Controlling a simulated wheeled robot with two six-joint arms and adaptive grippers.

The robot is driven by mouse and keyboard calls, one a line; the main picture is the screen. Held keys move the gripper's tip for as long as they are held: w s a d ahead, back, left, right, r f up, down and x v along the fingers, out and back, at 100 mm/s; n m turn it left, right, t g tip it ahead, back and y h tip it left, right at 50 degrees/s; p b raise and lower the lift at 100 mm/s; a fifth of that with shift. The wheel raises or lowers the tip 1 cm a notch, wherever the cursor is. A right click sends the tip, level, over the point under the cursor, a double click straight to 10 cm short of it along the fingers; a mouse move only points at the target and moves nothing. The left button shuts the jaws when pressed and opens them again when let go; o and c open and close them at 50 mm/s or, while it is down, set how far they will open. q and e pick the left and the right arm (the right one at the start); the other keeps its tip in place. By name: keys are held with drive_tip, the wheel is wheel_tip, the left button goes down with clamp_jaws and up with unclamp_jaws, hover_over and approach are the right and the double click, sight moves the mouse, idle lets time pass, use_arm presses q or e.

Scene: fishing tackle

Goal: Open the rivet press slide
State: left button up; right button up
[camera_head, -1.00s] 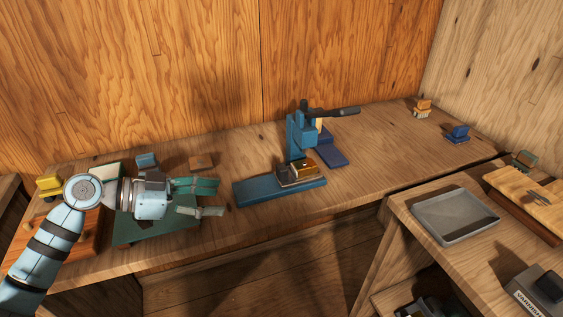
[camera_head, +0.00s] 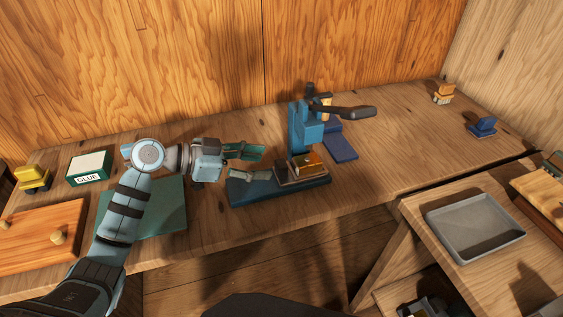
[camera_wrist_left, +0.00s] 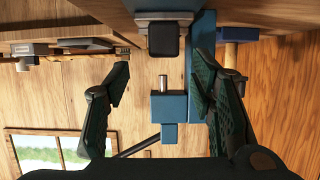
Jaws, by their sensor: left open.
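The blue rivet press (camera_head: 304,128) stands on the bench, its dark lever pointing right. Its slide (camera_head: 308,163), a brass-coloured block on a grey plate, sits on the press base under the head. My left gripper (camera_head: 252,163) is open and empty just left of the slide, over the left part of the base. In the left wrist view, which looks upside down, a dark square piece (camera_wrist_left: 163,41) at the slide lies ahead between the spread fingers (camera_wrist_left: 160,92), apart from them. The press head (camera_wrist_left: 169,106) with its silver ram shows there too. My right gripper is not in view.
A blue block (camera_head: 340,141) lies right behind the press. A green mat (camera_head: 165,212), a glue box (camera_head: 90,168) and a wooden board with knobs (camera_head: 35,238) are at left. A grey tray (camera_head: 474,228) stands on the right-hand table. The bench right of the press is mostly clear.

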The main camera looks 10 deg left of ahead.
sight(276, 163)
use_arm(q)
drive_tip(key=x, duration=0.6)
drive_tip(key=shift+w+a+f, duration=0.1)
drive_tip(key=shift+w+a, duration=0.1)
drive_tip(key=shift+w, duration=0.1)
drive_tip(key=shift+d+f, duration=0.1)
drive_tip(key=shift+d, duration=0.2)
clamp_jaws()
